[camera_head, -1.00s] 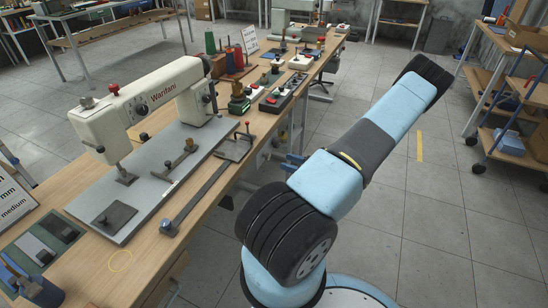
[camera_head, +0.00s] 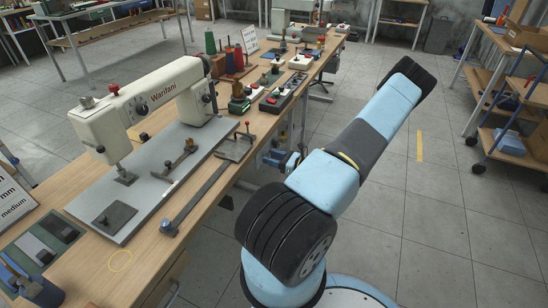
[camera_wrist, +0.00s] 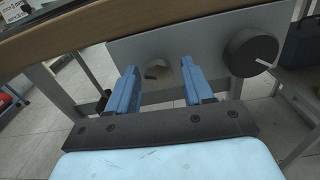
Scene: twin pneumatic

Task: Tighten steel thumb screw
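A small grey metal piece (camera_wrist: 157,69), perhaps the steel thumb screw, shows on a grey panel (camera_wrist: 210,38) under the bench edge in the wrist view. Its exact shape is hard to make out. My gripper (camera_wrist: 158,78) is open, its two blue fingers apart and pointing at the panel. The metal piece appears between the fingertips, and I see no clear contact. A second pale part beside the right finger is partly hidden. In the head view my gripper (camera_head: 292,163) shows only as a bit of blue by the bench's right side, mostly hidden behind my arm.
A large black round knob (camera_wrist: 250,52) sticks out right of my fingers. The wooden bench edge (camera_wrist: 90,32) runs above them. A cream sewing machine (camera_head: 150,100) and several tools stand on the bench (camera_head: 120,263). The floor to the right is open before a shelf cart (camera_head: 510,150).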

